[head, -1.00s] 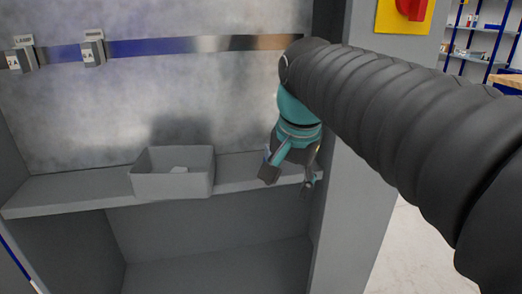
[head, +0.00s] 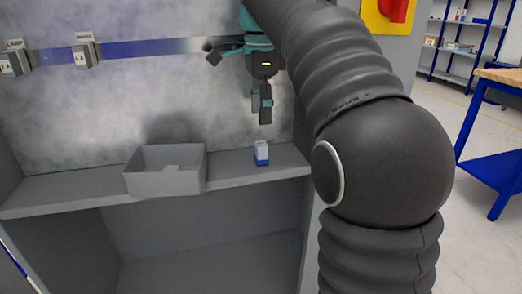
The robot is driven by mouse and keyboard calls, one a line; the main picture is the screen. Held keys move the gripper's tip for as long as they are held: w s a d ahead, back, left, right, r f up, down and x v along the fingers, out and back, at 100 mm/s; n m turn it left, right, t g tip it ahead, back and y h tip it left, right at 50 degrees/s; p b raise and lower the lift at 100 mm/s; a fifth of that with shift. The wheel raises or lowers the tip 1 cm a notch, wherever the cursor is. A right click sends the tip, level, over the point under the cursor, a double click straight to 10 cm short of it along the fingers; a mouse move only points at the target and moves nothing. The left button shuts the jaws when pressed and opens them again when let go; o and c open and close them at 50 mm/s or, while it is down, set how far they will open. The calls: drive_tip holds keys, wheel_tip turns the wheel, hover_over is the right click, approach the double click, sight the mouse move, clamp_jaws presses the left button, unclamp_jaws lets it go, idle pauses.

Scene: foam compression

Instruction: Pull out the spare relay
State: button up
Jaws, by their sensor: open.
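A small white-and-blue block (head: 261,153) stands upright on the shelf, right of the grey bin; I cannot tell whether it is the spare relay. Two grey modules sit on the rail at the upper left: one at the far left (head: 14,61) and one right of it (head: 86,54). Their labels are too small to read surely. My gripper (head: 245,85) is open and empty in front of the back panel, above the block and apart from it. One finger reaches left near the rail's right end, and others hang downward.
The rail (head: 145,49) crosses the back panel. A red switch on a yellow plate (head: 397,10) is at the upper right. A blue-legged bench (head: 505,120) stands beyond, right.

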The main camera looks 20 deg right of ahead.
sight(261, 143)
drive_tip(key=shift+f, duration=0.1)
drive_tip(key=shift+f+b, duration=1.95)
drive_tip(key=shift+f, duration=2.45)
drive_tip(key=shift+p, duration=0.55)
clamp_jaws()
drive_tip(key=shift+r, duration=0.1)
drive_tip(key=shift+r+p, duration=1.45)
drive_tip(key=shift+r, duration=1.4)
